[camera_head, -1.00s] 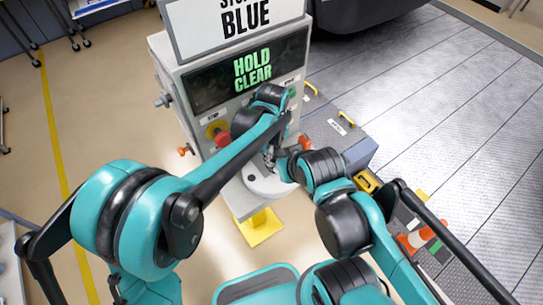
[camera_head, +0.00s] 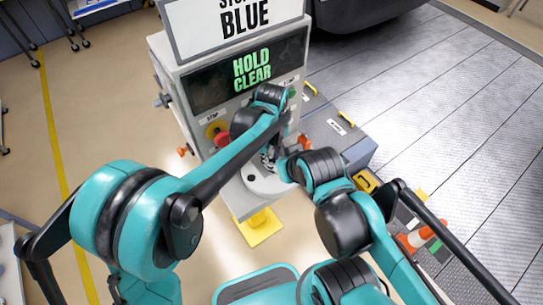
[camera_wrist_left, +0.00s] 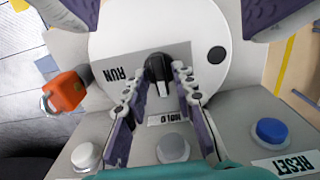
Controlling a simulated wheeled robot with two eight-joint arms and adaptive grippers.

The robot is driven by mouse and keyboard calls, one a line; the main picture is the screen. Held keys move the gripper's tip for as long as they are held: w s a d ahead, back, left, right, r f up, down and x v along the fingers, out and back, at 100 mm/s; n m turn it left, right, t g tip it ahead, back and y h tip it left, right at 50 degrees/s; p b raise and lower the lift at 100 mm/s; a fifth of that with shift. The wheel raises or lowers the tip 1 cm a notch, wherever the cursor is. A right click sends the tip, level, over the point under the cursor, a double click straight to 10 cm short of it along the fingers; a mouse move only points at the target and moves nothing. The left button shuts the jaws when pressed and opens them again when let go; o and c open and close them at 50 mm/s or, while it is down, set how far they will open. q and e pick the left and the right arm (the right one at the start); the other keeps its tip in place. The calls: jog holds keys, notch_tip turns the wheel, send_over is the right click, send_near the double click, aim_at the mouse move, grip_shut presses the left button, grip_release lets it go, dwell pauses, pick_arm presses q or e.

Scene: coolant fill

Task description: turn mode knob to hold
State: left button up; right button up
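The black mode knob (camera_wrist_left: 157,68) stands on a panel with a RUN label on its left and a HOLD label just below it in the left wrist view. The knob's pale pointer line faces toward HOLD. My left gripper (camera_wrist_left: 159,80) reaches up from the bottom of that view. Its two fingertips lie against both sides of the knob. In the head view my left gripper (camera_head: 268,160) is a small dark shape between both arms, and the knob is hidden there. Purple-grey finger parts cross the top of the wrist view; I cannot tell whose they are.
The console display (camera_head: 250,72) reads HOLD CLEAR. A red stop button (camera_head: 222,139) is left of the gripper. My right arm's links stand close on the right.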

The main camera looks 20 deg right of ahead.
pick_arm(q)
jog(key=shift+r, duration=0.15)
notch_tip(320, 180, up, 12)
dwell(0.6)
dwell(0.4)
